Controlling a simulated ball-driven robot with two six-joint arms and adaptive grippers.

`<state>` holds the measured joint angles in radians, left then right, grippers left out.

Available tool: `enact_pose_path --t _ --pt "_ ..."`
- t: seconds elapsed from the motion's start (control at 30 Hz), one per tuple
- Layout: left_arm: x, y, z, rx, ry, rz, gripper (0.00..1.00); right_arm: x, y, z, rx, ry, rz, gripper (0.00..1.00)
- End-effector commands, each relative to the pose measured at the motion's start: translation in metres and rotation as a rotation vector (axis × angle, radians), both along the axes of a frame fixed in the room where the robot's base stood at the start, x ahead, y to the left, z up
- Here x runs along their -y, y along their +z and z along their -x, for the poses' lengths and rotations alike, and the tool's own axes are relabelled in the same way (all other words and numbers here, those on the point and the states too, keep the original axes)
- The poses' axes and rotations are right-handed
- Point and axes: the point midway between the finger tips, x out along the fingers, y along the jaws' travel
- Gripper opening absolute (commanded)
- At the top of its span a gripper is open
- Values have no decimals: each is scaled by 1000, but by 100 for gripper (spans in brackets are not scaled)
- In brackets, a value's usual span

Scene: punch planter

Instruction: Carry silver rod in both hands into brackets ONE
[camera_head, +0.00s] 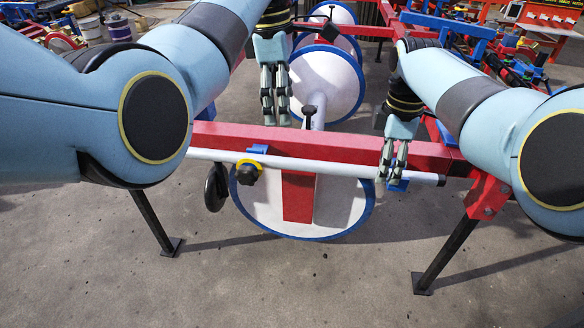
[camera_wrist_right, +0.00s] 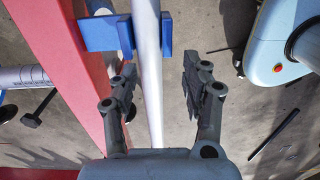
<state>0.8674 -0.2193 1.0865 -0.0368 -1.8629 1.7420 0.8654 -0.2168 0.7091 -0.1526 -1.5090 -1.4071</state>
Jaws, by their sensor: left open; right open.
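The silver rod (camera_head: 320,167) lies lengthwise along the near side of the red beam (camera_head: 340,148). A blue bracket (camera_head: 398,186) is at its right part and another blue bracket (camera_head: 257,149) at its left part. In the right wrist view the rod (camera_wrist_right: 149,85) passes between the prongs of a blue bracket (camera_wrist_right: 105,33). My right gripper (camera_head: 392,178) is open at the rod's right part; in its wrist view the fingers stand apart on either side of the rod. My left gripper (camera_head: 276,120) is open and empty, above and behind the rod's left part, apart from it.
A black knob with a yellow collar (camera_head: 249,171) sits by the rod's left part. White discs with blue rims (camera_head: 328,84) stand behind and below the beam. Black legs (camera_head: 446,254) hold the frame. The concrete floor in front (camera_head: 290,290) is clear.

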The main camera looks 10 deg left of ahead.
Motion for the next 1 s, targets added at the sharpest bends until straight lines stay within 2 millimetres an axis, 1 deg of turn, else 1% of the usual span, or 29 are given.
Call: enact_pose_path --t 0.17,0.4,0.47,0.77,0.87,0.97,1.0 --pt "0 0 0 0 0 0 87 0 0 0 0 0 0 47" --pt "0 0 0 0 0 0 87 0 0 0 0 0 0 79" --pt "0 0 0 0 0 0 87 0 0 0 0 0 0 86" --pt "0 0 0 0 0 0 87 0 2 0 1 0 0 86" --pt "0 0 0 0 0 0 87 0 12 -1 3 0 0 86" --pt "0 0 0 0 0 0 87 -1 30 -2 5 0 -1 86" --pt "0 0 0 0 0 0 87 -1 39 -2 6 1 -2 86"
